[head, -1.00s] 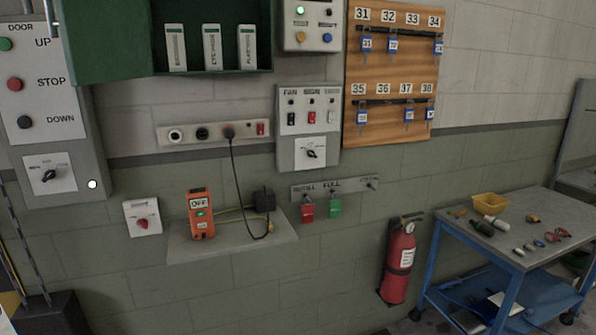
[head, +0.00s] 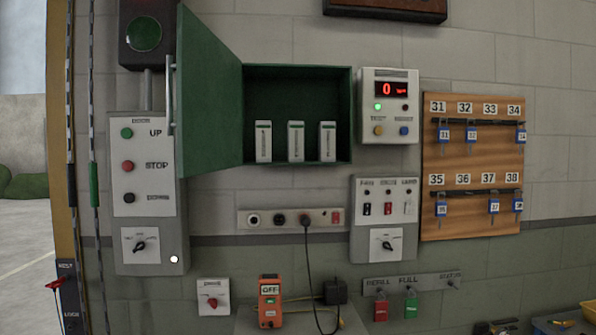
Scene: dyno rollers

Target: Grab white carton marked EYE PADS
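Three white cartons stand upright in a row on the floor of an open green wall cabinet (head: 297,73). They are the left carton (head: 263,141), the middle carton (head: 296,141) and the right carton (head: 328,141). Each has vertical lettering, too small to read now. In the earlier view the middle one's lettering seems to begin with EYE, but I cannot be certain. Small gaps separate the cartons. Neither of my grippers is in view.
The cabinet's green door (head: 208,90) hangs open to the left. A display box (head: 390,105) is right of the cabinet, beside a key board (head: 472,210). A socket strip (head: 265,218) runs below, above a shelf with an orange device (head: 270,303).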

